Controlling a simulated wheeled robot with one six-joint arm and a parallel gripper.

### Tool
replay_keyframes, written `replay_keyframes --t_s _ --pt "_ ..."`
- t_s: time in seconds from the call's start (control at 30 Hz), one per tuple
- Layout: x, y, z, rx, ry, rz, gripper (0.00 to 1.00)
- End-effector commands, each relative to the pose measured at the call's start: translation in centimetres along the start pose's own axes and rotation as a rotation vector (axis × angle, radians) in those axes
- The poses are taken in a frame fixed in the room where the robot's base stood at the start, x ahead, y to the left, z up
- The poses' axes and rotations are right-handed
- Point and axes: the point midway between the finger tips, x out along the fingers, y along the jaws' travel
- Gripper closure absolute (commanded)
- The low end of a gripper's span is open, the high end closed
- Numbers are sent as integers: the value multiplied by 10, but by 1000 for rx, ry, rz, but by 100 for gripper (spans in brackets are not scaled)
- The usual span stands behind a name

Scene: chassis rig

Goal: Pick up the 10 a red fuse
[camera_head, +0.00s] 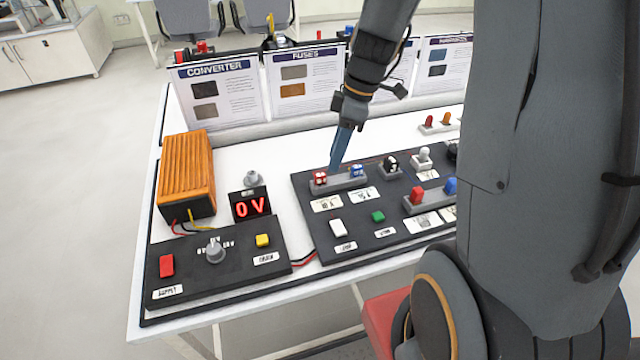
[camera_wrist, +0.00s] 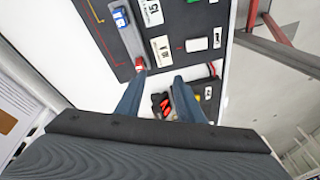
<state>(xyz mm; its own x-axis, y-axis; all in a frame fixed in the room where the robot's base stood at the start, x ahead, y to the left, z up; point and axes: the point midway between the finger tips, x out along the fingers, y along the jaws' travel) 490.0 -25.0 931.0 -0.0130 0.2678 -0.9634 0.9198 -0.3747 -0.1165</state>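The red fuse (camera_head: 320,177) stands at the left end of a grey holder on the dark panel, above a white label. It also shows in the wrist view (camera_wrist: 139,64), just beyond the tip of the left finger. A blue fuse (camera_head: 357,170) stands at the right end of the same holder and also shows in the wrist view (camera_wrist: 120,17). My gripper (camera_head: 335,166) points down above the panel, close to the red fuse. In the wrist view my gripper (camera_wrist: 159,77) has its two fingers apart with nothing held between them. I cannot tell whether a finger touches the red fuse.
An orange converter box (camera_head: 187,173), a red 0V display (camera_head: 250,205) and a supply panel (camera_head: 215,258) are on the left. Info boards (camera_head: 305,80) stand behind. A black-and-white part (camera_head: 390,164) is to the right.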

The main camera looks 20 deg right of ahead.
Motion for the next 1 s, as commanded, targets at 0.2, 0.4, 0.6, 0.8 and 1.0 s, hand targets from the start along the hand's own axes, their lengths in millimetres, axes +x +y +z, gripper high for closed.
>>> replay_keyframes --t_s 0.2,0.4,0.6,0.8,1.0 --pt "14 33 1 -267 81 -18 66" --pt "19 46 0 -388 119 -13 66" --pt "35 46 -2 -405 124 -15 66" --pt "52 44 -4 -405 123 -15 66" --pt "76 42 -8 -402 123 -16 66"
